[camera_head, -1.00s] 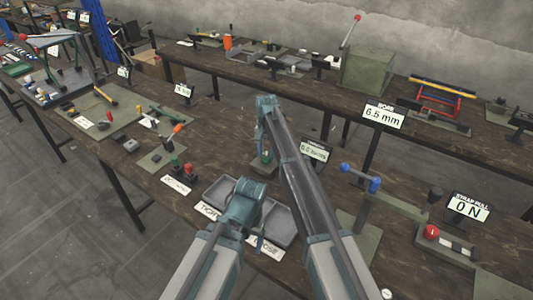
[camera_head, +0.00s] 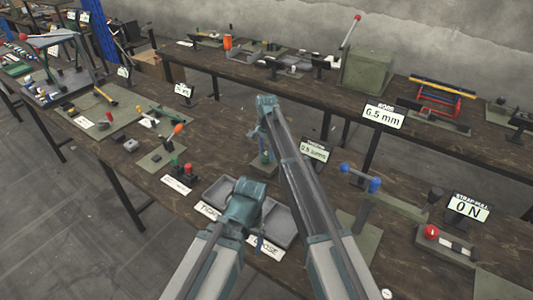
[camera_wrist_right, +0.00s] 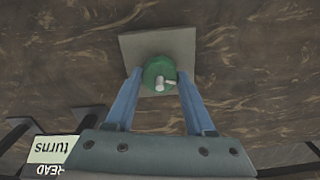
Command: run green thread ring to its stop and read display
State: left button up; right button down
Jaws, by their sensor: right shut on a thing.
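The green thread ring (camera_wrist_right: 158,73) is a round knob with a pale stud through it, above a square grey-green plate (camera_wrist_right: 180,48). My right gripper (camera_wrist_right: 157,80) comes down over it with its two blue fingers against opposite sides of the ring. In the head view my right gripper (camera_head: 265,157) is small and partly behind its own arm. The display (camera_head: 314,151) stands just right of it and seems to read about 0.5 turns, though the digits are small. My left arm's wrist (camera_head: 245,198) hangs over the grey trays, and its fingers are mostly hidden.
Grey trays (camera_head: 217,192) with cards lie in front of the ring's plate. A blue-handled device (camera_head: 374,185) and the strap-pull display (camera_head: 468,207) stand to the right.

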aim_at(267, 155)
jog(key=shift+c, duration=1.3)
grip_release()
pick_arm(q)
jog(key=shift+r, duration=0.15)
pick_arm(e)
jog(key=shift+r, duration=0.15)
pick_arm(q)
notch_tip(267, 155, up, 14)
jog(key=p, duration=1.3)
jog(key=shift+f+p, duration=0.25)
jog(key=shift+p, duration=0.15)
pick_arm(e)
notch_tip(267, 155, up, 14)
jog(key=shift+f, duration=0.25)
pick_arm(q)
jog(key=shift+f, duration=0.15)
pick_arm(e)
jog(key=shift+f, duration=0.1)
pick_arm(q)
notch_tip(267, 155, down, 13)
jog(key=b, duration=1.3)
pick_arm(e)
notch_tip(267, 155, down, 13)
jog(key=shift+r, duration=0.1)
